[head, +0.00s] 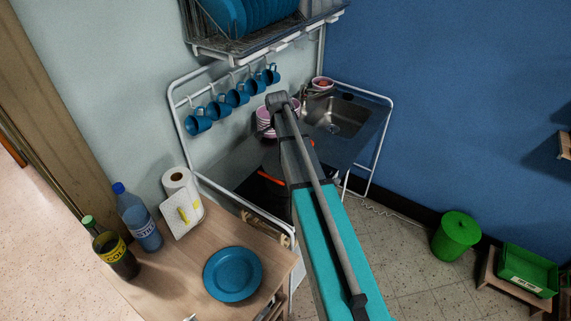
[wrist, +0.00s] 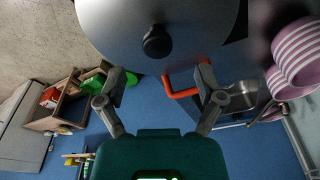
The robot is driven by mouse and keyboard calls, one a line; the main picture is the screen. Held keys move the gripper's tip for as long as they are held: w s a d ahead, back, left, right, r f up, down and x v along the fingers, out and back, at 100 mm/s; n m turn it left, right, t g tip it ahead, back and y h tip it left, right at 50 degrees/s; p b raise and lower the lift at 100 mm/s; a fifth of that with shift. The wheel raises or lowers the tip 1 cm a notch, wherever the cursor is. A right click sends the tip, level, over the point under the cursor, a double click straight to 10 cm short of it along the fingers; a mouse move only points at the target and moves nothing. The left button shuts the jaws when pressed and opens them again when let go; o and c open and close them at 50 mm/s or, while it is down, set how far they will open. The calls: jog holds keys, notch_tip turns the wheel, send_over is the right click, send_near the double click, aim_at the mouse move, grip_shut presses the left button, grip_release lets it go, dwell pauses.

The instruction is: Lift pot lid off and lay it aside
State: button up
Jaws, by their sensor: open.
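The pot lid (wrist: 110,25) is a grey disc with a black knob (wrist: 157,42), large at the top of the wrist view. An orange-red handle (wrist: 182,92) shows beside the lid, and a bit of orange-red (head: 270,179) shows beside my arm in the head view. The pot body is mostly hidden. My gripper (wrist: 160,74) is open and empty, its two fingers spread on either side of the knob's line in the picture. The knob lies beyond the fingertips, not between them. In the head view my arm hides the gripper and most of the pot.
Pink striped bowls (wrist: 298,55) stand close to the lid; they also show by the wall (head: 264,116). A sink (head: 338,116) lies behind. Blue mugs (head: 236,94) hang above the counter. A wooden table (head: 188,280) at front left holds a blue plate (head: 233,274), bottles and paper towels.

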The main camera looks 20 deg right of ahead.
jog(key=shift+s+d+f+b, duration=0.1)
jog(key=shift+d+f+b, duration=0.05)
jog(key=shift+f+b, duration=0.7)
jog(key=shift+s+d+f+b, duration=0.1)
jog(key=shift+d+f+b, duration=0.05)
jog(key=shift+f+b, duration=0.75)
jog(key=shift+d+f+b, duration=0.15)
jog(key=shift+f+b, duration=0.7)
grip_shut()
